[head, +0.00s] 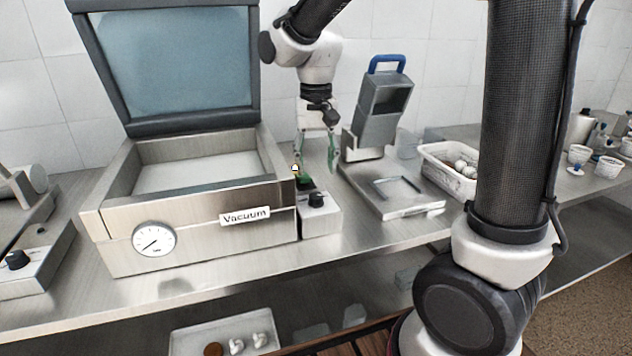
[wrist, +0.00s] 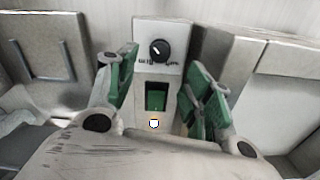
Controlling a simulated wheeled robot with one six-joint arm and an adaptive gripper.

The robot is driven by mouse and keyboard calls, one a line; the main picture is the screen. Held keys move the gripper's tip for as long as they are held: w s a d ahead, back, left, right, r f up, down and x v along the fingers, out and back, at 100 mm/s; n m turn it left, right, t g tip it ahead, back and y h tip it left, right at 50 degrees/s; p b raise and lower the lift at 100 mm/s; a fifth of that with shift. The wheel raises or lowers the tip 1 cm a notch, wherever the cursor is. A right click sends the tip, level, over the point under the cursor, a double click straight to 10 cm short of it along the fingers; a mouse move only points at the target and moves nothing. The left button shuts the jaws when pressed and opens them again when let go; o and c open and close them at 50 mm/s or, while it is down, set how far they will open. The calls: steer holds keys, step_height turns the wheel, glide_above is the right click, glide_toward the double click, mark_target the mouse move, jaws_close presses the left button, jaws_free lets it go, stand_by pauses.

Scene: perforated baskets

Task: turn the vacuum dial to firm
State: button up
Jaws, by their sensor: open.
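The vacuum machine (head: 190,240) stands on the steel bench at the left in the head view, its lid (head: 175,65) raised. A small control box (head: 321,222) sits at its right side. The box carries a black dial (head: 316,200), which also shows in the wrist view (wrist: 160,49) with a white pointer line. Print under the dial is too small to read. A green switch (wrist: 156,97) sits below the dial in the wrist view. My gripper (head: 316,168) is open and empty above the box. In the wrist view its green-padded fingers (wrist: 160,82) stand either side of the switch, apart from the dial.
A round gauge (head: 154,239) and a "Vacuum" label (head: 245,216) are on the machine's front. A grey device with a blue handle (head: 384,105) stands right of my gripper, with a white tub (head: 449,172) beyond. Bench in front of the control box is clear.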

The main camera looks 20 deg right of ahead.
steer(key=shift+r, duration=1.75)
